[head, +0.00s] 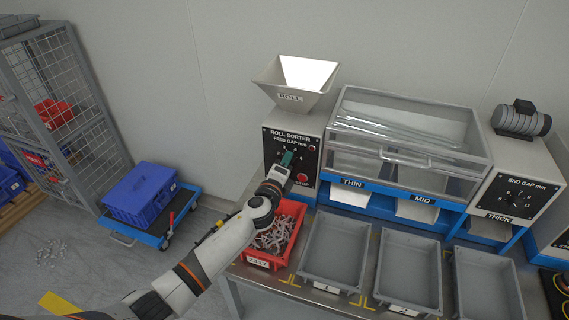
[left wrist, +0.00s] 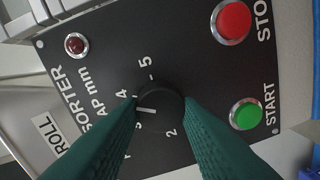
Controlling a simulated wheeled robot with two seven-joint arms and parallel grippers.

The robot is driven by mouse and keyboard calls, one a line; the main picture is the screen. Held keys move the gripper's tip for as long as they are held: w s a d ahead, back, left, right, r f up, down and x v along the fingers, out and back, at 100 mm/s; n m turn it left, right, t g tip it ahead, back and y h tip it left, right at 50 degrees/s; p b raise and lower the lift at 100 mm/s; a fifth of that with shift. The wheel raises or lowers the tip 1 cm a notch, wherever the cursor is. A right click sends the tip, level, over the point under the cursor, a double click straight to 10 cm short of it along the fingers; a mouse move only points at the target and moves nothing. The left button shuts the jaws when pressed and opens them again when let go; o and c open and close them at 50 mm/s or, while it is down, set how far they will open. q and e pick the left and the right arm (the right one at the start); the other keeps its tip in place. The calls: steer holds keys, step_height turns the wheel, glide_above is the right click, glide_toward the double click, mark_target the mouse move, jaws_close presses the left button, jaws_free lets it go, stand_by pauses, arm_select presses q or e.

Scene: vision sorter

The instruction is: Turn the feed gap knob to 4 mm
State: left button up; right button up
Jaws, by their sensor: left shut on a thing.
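The feed gap knob (left wrist: 160,98) is a black round knob on the dark roll sorter panel (left wrist: 95,50), with white scale numbers around it. In the left wrist view, the green fingers of my left gripper (left wrist: 160,104) are shut on the knob from both sides. The 5, 4, 3 and 2 marks show around it. A white line shows by the knob, but I cannot tell for sure which number it points to. In the head view, my left gripper (head: 287,160) is at the panel and hides the knob. My right gripper is not in view.
The red stop button (left wrist: 234,19), green start button (left wrist: 246,115) and a red lamp (left wrist: 76,43) sit close to the knob. A red bin (head: 264,260) of metal parts stands below my left arm. Grey trays (head: 335,240) stand to its right. The hopper (head: 295,82) is above the panel.

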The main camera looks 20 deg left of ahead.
arm_select(q)
steer(key=o, duration=1)
steer(key=shift+d, duration=0.1)
steer(key=shift+c, duration=0.2)
steer(key=shift+s, duration=0.1)
steer(key=s, duration=1.1)
steer(key=shift+s+r, duration=0.2)
steer(key=shift+s, duration=0.2)
